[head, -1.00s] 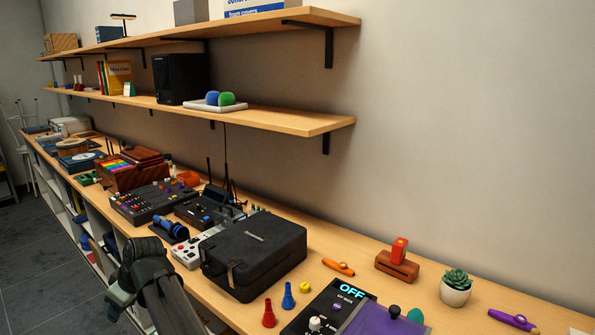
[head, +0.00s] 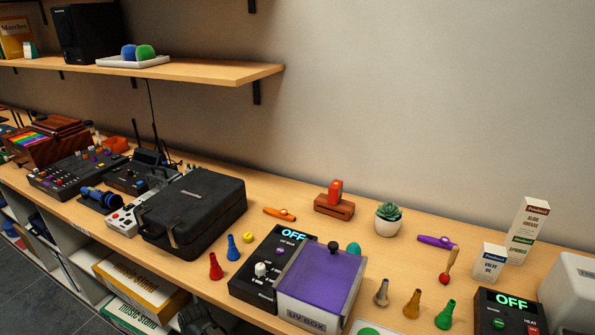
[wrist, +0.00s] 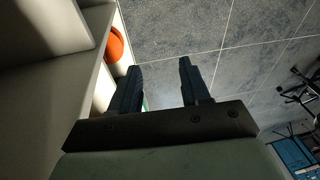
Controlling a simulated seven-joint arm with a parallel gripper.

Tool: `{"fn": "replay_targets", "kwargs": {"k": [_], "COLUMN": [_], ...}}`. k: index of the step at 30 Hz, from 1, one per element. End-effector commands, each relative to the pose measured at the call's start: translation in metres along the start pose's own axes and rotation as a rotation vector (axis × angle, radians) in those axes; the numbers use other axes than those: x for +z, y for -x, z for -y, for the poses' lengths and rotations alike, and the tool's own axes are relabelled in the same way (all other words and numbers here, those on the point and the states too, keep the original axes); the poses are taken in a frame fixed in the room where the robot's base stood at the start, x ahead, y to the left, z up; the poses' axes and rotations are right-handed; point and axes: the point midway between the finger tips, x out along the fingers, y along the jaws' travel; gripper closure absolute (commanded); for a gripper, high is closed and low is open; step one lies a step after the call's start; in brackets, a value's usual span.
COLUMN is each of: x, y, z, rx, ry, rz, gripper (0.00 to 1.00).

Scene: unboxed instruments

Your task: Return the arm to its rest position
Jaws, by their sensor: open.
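My gripper (wrist: 160,82) shows in the wrist view with its two dark fingers apart and nothing between them. It points down toward the grey tiled floor (wrist: 260,40), beside the pale shelf unit. The fingers are hidden in that view.
The wooden bench (head: 290,205) holds a black case (head: 195,210), a purple-lidded UV box (head: 320,280), several coloured mouthpieces and a potted succulent (head: 388,218). Under it are shelves with music stand boxes (head: 140,285). An orange round thing (wrist: 114,44) lies close to the gripper's left.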

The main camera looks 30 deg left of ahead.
Motion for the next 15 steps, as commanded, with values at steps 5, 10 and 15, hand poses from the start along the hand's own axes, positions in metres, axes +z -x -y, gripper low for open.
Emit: {"fn": "replay_targets", "kwargs": {"k": [5,10,15], "x": [0.064,0.127,0.190], "y": [-0.044,-0.083,-0.117], "z": [-0.011,-0.016,-0.015], "rx": [-0.006,-0.014,-0.023], "ry": [-0.063,-0.124,-0.183], "rz": [0.070,0.140,0.207], "gripper": [0.53,0.53,0.53]}}
